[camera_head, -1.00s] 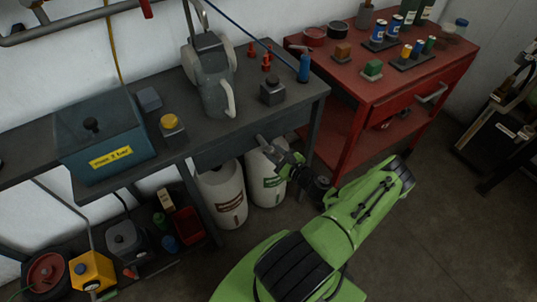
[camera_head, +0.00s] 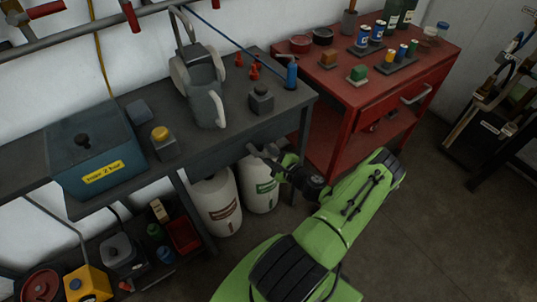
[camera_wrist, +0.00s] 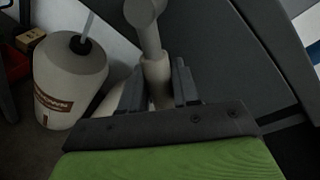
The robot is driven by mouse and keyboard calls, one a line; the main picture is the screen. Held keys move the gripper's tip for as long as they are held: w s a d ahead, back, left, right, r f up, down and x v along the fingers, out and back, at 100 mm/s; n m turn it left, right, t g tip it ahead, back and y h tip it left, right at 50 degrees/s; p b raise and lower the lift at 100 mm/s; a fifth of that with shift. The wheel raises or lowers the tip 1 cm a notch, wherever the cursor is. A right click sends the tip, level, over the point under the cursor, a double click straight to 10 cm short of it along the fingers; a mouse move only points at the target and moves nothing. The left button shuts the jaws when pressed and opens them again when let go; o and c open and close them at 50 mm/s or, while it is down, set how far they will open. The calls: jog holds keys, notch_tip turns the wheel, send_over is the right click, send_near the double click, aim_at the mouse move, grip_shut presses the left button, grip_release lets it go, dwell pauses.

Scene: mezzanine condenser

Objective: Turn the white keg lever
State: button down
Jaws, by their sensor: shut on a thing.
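Two white kegs stand side by side under the dark workbench: one with a red-brown label (camera_head: 215,205) and one with a green label (camera_head: 258,187). My gripper (camera_head: 262,153) is at the top of the green-labelled keg, just under the bench's front edge, and covers its lever there. In the wrist view, my gripper (camera_wrist: 157,88) is shut on a pale lever (camera_wrist: 156,70), a finger on each side. The lever joins a thicker rounded piece above. The red-brown-labelled keg (camera_wrist: 70,85) shows to its left. The keg beneath my gripper is mostly hidden.
The bench top (camera_head: 230,135) lies just above my gripper, with a grey jug (camera_head: 205,90) on it. A red cart (camera_head: 350,110) stands close on the right. Small containers fill the low shelf at left. The floor at lower right is clear.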

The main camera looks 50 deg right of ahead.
jog(key=c, duration=1)
grip_release()
jog(key=shift+o, duration=0.2)
jog(key=p+v, duration=0.2)
jog(key=v, duration=1.3)
jog(key=shift+s, duration=0.4)
